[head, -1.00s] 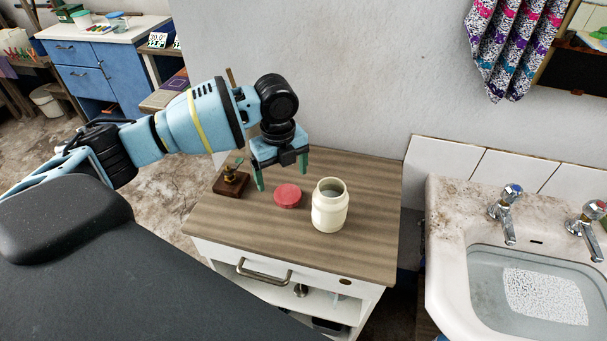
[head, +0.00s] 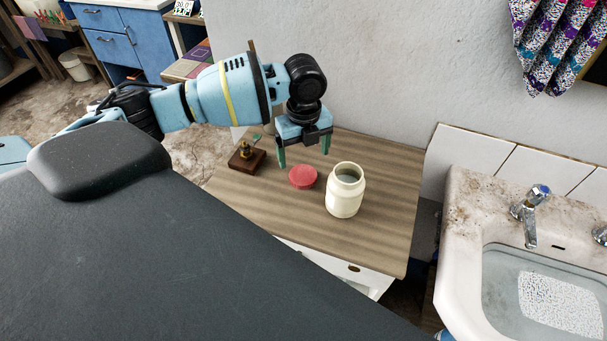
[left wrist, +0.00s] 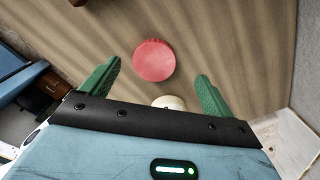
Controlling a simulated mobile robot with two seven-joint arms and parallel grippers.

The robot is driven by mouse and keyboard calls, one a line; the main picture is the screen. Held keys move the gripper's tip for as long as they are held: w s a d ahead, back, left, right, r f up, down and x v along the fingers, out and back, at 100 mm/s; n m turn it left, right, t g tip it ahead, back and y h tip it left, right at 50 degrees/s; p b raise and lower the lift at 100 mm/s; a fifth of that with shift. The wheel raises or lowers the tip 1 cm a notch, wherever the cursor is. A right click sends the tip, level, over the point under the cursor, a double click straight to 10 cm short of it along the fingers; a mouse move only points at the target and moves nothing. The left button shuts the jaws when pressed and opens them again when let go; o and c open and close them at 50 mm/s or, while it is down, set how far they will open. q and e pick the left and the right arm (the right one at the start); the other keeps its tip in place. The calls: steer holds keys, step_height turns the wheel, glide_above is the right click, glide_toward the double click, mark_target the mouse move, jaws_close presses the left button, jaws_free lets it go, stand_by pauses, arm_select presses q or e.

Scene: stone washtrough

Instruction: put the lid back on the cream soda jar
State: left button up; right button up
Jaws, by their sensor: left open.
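The cream jar (head: 344,192) stands upright and open-topped on the wooden cabinet top. The red lid (head: 303,177) lies flat on the wood just left of the jar. In the left wrist view the lid (left wrist: 153,61) shows ahead of and between the fingers, and a small part of the jar (left wrist: 169,102) shows behind the gripper's dark edge. My left gripper (head: 304,158) points down above the cabinet, just behind the lid, with green fingers spread and nothing between them; it also shows in the left wrist view (left wrist: 158,85). My right gripper is not in view.
A small brown wooden block with a brass and green fitting (head: 247,155) stands left of the lid. The cabinet top (head: 390,220) is bare right of the jar. A stained sink (head: 455,250) with taps stands to the right, and a wall rises behind.

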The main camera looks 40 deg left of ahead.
mark_target(303, 173)
arm_select(q)
steer(key=f, duration=0.2)
steer(key=s+f, duration=0.1)
steer(key=f, duration=0.1)
steer(key=shift+d+f, duration=0.1)
steer(key=shift+f, duration=0.45)
steer(key=shift+c, duration=0.2)
steer(key=c, duration=1)
step_height(303, 173, up, 10)
steer(key=shift+r+p, duration=0.1)
steer(key=shift+p, duration=0.25)
